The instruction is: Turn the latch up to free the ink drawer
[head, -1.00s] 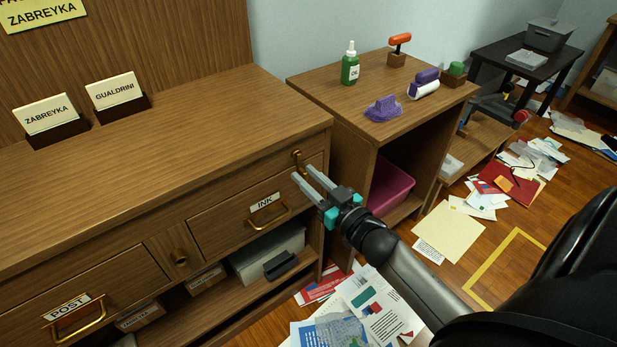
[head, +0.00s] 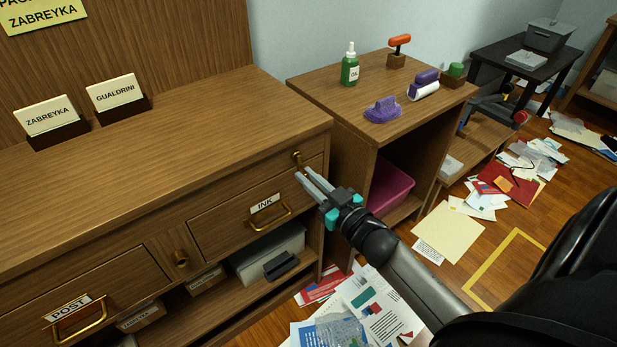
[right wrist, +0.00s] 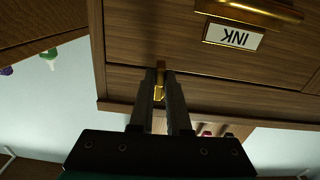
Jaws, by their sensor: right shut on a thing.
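The brass latch (head: 297,157) is on the cabinet's front above the right end of the ink drawer (head: 238,221). The drawer is closed and has a white INK label (head: 265,203) and a brass handle. My right gripper (head: 303,172) reaches the latch from the right, its fingers close together. In the right wrist view, where the INK label appears upside down, the brass latch (right wrist: 159,92) sits between the two fingertips of my right gripper (right wrist: 161,80), which is shut on it. The fingers partly hide the latch. My left gripper is not in view.
A side table (head: 330,95) with an oil bottle (head: 350,66) stands right of the cabinet. Papers (head: 375,305) lie on the floor.

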